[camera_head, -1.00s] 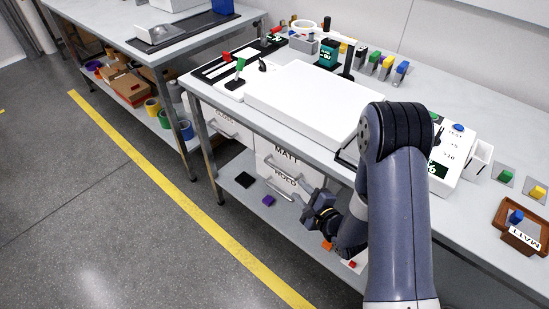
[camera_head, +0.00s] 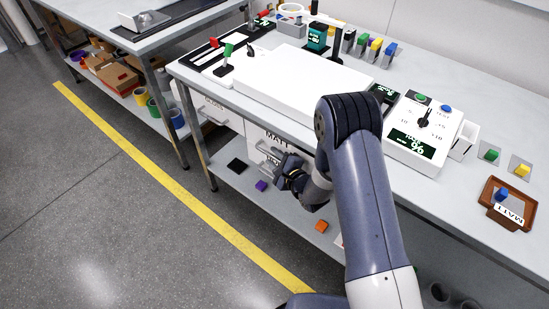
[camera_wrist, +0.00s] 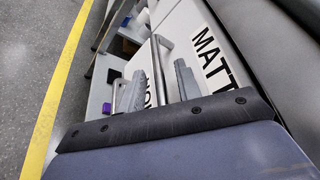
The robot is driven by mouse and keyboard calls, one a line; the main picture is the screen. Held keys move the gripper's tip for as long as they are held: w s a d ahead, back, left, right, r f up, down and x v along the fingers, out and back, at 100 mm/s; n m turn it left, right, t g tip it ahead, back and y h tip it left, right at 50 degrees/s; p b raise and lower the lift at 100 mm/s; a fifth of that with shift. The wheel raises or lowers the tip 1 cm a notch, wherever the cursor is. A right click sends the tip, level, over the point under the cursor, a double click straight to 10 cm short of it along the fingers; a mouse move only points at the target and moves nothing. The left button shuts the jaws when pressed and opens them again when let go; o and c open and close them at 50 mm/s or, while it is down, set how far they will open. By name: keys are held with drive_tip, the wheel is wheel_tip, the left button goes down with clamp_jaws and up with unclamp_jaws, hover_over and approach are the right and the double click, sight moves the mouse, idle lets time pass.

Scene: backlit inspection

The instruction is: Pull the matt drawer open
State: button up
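The white matt drawer, labelled MATT, is under the bench in the head view (camera_head: 256,133) and at the right of the wrist view (camera_wrist: 190,20). It looks shut, partly hidden by my arm. Its silver bar handle (camera_wrist: 158,62) crosses between my fingers in the wrist view; the head view shows a handle (camera_head: 264,148) just left of my gripper. My gripper (camera_head: 282,163) is at the drawer front. In the wrist view its two grey fingers (camera_wrist: 160,80) are apart, one on each side of the handle. I cannot tell whether either touches it.
A lower drawer with its own handle (camera_wrist: 118,95) sits beside the matt drawer. Black, purple (camera_head: 261,185) and orange (camera_head: 321,226) pieces lie on the lower shelf. The bench top (camera_head: 215,92) overhangs the drawers. The floor in front is clear, with a yellow line (camera_head: 180,190).

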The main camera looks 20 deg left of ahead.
drive_tip(key=shift+c, duration=0.2)
clamp_jaws()
idle(0.4)
